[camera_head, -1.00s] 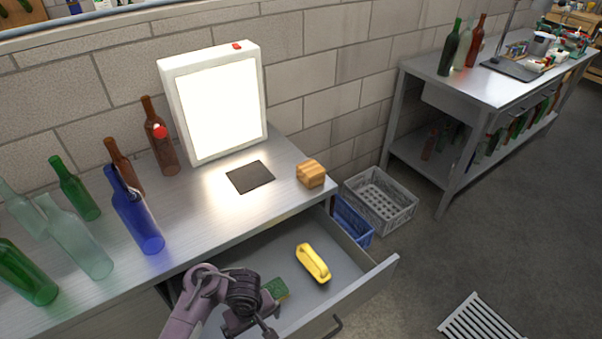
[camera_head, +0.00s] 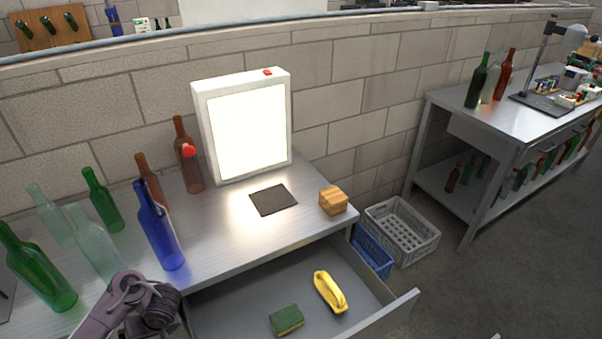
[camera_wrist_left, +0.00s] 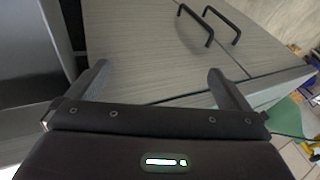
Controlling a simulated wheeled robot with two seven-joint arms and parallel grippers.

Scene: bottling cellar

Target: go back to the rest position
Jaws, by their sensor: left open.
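My left arm comes in at the lower left of the head view, in front of the bench, left of the open drawer (camera_head: 235,307). Its fingertips are cut off there. In the left wrist view my left gripper (camera_wrist_left: 160,82) is open and empty, its two fingers wide apart in front of grey wood-grain cabinet fronts (camera_wrist_left: 140,40) with dark bar handles (camera_wrist_left: 196,24). My right gripper shows in neither view.
Several bottles, including a blue one (camera_head: 161,235), stand on the bench near my arm. A lit panel (camera_head: 247,130), dark pad (camera_head: 273,200) and wooden block (camera_head: 333,200) are behind. The drawer holds a green sponge (camera_head: 286,320) and yellow brush (camera_head: 330,291). A grey crate (camera_head: 402,230) is on the floor.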

